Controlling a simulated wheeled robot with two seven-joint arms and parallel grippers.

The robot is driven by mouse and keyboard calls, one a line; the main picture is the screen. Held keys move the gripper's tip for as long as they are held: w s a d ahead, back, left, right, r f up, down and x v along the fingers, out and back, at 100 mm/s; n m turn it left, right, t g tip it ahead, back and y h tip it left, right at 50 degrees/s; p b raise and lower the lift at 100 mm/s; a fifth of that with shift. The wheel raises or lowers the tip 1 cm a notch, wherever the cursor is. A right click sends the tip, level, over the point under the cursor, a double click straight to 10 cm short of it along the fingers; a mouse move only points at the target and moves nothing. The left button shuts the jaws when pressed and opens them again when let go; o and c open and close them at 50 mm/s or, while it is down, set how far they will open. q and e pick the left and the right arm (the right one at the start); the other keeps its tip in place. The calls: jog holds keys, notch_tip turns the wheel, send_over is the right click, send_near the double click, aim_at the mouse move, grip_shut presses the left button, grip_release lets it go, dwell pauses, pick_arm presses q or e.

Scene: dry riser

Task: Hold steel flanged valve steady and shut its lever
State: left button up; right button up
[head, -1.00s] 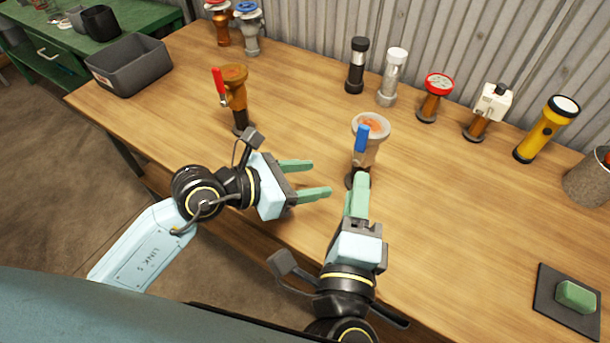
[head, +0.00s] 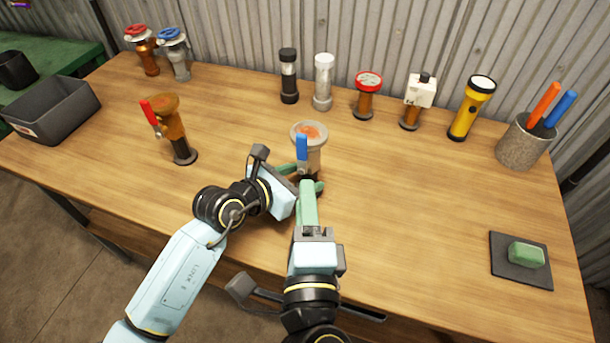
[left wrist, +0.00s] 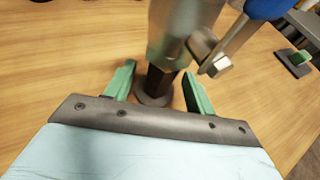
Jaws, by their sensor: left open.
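The steel flanged valve (head: 313,158) stands upright on the bench, a grey body with a round flange and orange-red inside its top. Its blue lever (head: 302,146) points up along the near side; the blue grip (left wrist: 266,8) and its metal arm also show in the left wrist view. My left gripper (head: 299,178) is open at the valve's lower part. In the left wrist view its fingers (left wrist: 160,82) stand on either side of the dark lower stem, with gaps. My right gripper (head: 308,186) is just in front of the valve, below the lever; its finger gap is hidden.
A brass valve with a red lever (head: 168,120) stands to the left, near a grey bin (head: 55,108). Several fittings and a yellow flashlight (head: 470,108) line the back. A pen cup (head: 522,142) and a green block on a dark mat (head: 507,275) are at right.

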pick_arm(q)
jog(key=shift+w+d+f, duration=0.2)
jog(key=shift+w+d, duration=0.2)
jog(key=shift+d, duration=0.05)
